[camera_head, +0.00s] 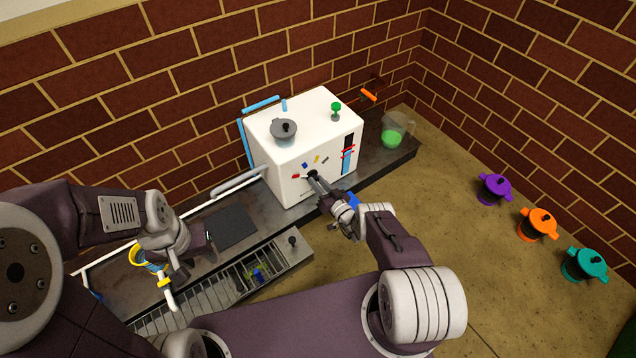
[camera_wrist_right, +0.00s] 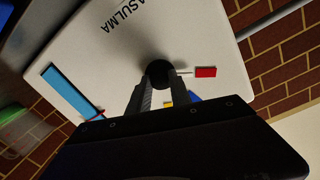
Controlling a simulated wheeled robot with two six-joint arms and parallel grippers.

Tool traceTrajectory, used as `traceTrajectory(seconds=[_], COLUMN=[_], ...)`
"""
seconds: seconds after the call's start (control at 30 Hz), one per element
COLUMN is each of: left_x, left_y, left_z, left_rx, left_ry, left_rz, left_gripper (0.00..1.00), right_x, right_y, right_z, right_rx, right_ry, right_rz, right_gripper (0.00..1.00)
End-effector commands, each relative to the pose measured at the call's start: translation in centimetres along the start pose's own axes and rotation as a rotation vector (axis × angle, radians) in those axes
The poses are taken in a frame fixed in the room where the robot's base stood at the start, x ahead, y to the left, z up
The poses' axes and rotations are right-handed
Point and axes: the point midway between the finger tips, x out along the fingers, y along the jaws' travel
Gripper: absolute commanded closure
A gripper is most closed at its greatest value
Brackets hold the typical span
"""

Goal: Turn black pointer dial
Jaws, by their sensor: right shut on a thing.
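The black pointer dial (camera_wrist_right: 159,73) is on the front face of the white machine (camera_head: 328,118). In the right wrist view its thin pale pointer points toward a red mark (camera_wrist_right: 205,72). My right gripper (camera_head: 313,178) is at the dial, its two fingers on either side of the knob and shut on it. Yellow and blue marks show partly behind the fingers. In the head view the fingers cover most of the dial (camera_head: 311,174). My left gripper (camera_head: 176,262) is at the left over the dark counter, away from the machine; its fingers are too unclear to judge.
A grey lidded pot (camera_head: 283,129) and a green knob (camera_head: 336,109) are on top of the machine. A jug of green liquid (camera_head: 392,133) stands to its right. A grated tray (camera_head: 215,290) lies in front.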

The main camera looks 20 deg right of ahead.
Motion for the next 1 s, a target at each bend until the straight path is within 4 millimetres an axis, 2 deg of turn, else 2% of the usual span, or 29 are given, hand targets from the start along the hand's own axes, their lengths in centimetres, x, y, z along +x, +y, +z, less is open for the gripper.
traceTrajectory(seconds=[0.1,0.13,0.2,0.47,0.57,0.8,1.0], left_x=[0.0,0.0,0.0,0.0,-0.6,-4.0,-5.0], left_y=[0.0,0.0,0.0,0.0,0.0,0.1,0.1], left_z=[0.0,0.0,0.0,0.0,-0.1,-0.4,-0.5], left_rx=[0.000,0.000,0.000,0.000,0.000,0.000,0.000], left_ry=[0.000,0.000,0.000,0.000,0.000,0.000,0.000], left_rz=[0.000,0.000,0.000,0.000,0.000,0.000,0.000], left_gripper=[0.64,0.64,0.64,0.64,0.64,0.64,0.64], right_x=[0.0,0.0,0.0,0.0,-0.6,-5.7,-8.7], right_y=[0.1,0.1,0.1,0.0,0.0,-0.1,0.0], right_z=[0.0,0.0,0.0,0.0,-0.2,-0.6,-0.2], right_rx=[0.000,0.000,0.000,0.001,0.001,0.004,0.002], right_ry=[0.000,0.000,0.000,0.000,-0.001,-0.001,-0.001], right_rz=[0.002,0.002,0.002,0.001,0.002,0.006,0.003], right_gripper=[1.00,0.73,0.54,0.54,0.54,0.54,0.54])
